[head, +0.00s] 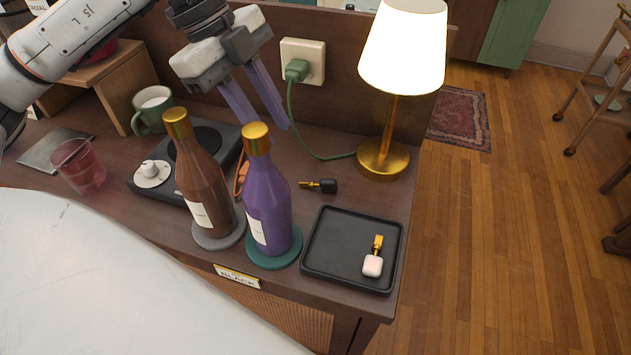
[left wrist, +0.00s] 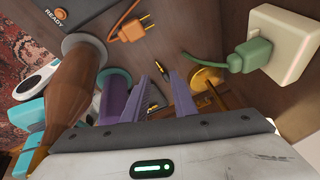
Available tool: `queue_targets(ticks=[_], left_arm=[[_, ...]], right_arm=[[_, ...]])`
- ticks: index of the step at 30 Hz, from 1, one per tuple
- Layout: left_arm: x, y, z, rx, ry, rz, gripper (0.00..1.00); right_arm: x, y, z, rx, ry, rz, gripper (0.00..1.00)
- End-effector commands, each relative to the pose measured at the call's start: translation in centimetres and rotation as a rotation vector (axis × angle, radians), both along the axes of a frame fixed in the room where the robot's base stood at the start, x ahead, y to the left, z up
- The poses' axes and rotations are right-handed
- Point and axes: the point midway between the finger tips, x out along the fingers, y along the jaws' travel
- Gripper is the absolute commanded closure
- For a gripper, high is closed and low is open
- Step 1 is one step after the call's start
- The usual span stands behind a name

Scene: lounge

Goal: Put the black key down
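The black key (head: 326,186), with a gold shaft, lies on the wooden desk between the purple bottle and the lamp base. It also shows in the left wrist view (left wrist: 157,97), seen between my fingers and beyond them. My left gripper (head: 266,123) is open and empty. It hangs above the desk behind the bottles, up and to the left of the key in the head view. Its two fingers also show in the left wrist view (left wrist: 160,78). My right gripper is in neither view.
A black tray (head: 331,265) holds a white key (head: 373,262). A brown bottle (head: 203,180) and a purple bottle (head: 268,205) stand upright on coasters. A lit lamp (head: 383,158) and a green plug (head: 297,69) with its cord are behind. A label (head: 236,276) reads BLACK.

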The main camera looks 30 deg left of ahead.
Motion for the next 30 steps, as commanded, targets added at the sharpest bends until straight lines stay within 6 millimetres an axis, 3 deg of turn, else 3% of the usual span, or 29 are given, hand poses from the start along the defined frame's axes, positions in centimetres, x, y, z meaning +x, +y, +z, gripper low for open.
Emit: queue_targets(ticks=[3, 9, 30], left_arm=[[0.1, 0.0, -0.1, -0.027, 0.084, 0.204, 0.75], [0.2, 0.0, -0.4, -0.046, 0.148, 0.366, 0.75], [0.5, -3.6, -8.5, -0.047, 0.153, 0.372, 0.75]], right_arm=[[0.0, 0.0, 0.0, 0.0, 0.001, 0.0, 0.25], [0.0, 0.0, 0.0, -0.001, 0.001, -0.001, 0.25], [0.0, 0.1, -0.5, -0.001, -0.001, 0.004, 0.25]])
